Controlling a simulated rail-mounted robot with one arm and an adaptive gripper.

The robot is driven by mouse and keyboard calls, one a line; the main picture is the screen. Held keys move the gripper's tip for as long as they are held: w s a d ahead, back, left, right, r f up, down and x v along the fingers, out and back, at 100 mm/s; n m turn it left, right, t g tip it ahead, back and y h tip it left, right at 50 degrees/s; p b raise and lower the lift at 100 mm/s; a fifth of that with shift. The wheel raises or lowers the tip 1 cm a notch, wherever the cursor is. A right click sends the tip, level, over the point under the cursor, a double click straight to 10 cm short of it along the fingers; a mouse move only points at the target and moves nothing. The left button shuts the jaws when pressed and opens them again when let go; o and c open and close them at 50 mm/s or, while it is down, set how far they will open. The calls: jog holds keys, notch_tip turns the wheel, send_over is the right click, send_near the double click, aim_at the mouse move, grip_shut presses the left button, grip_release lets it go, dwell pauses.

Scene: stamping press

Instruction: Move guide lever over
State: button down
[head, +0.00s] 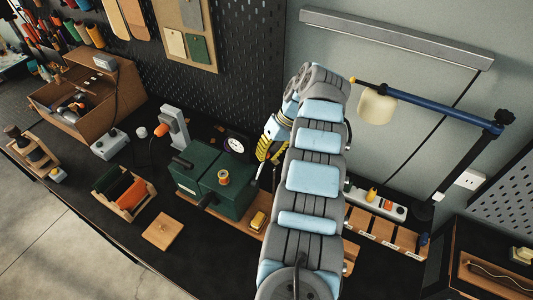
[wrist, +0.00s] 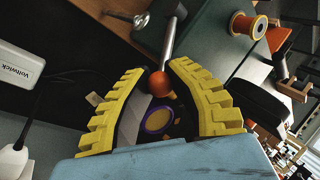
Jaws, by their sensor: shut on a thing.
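The guide lever (wrist: 171,45) shows in the wrist view as a metal rod with a round orange-red knob (wrist: 160,84) at its end. The rod runs up from the knob toward the dark green machine (wrist: 213,50). My gripper (wrist: 158,72) has two yellow ribbed fingers, closed on the knob from both sides. In the head view the green machine (head: 228,191) stands on the bench, and my gripper (head: 270,150) is at its back right.
A spool (head: 223,178) stands on the machine, and a round dial (head: 236,146) is behind it. A rack of coloured rolls (head: 124,191) and a wooden square (head: 162,230) lie to the left. A blue-armed lamp (head: 430,105) and a power strip (head: 376,202) are on the right.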

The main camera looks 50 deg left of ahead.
jog(key=c, duration=0.9)
grip_release()
jog(key=shift+d, duration=0.15)
jog(key=shift+r, duration=5)
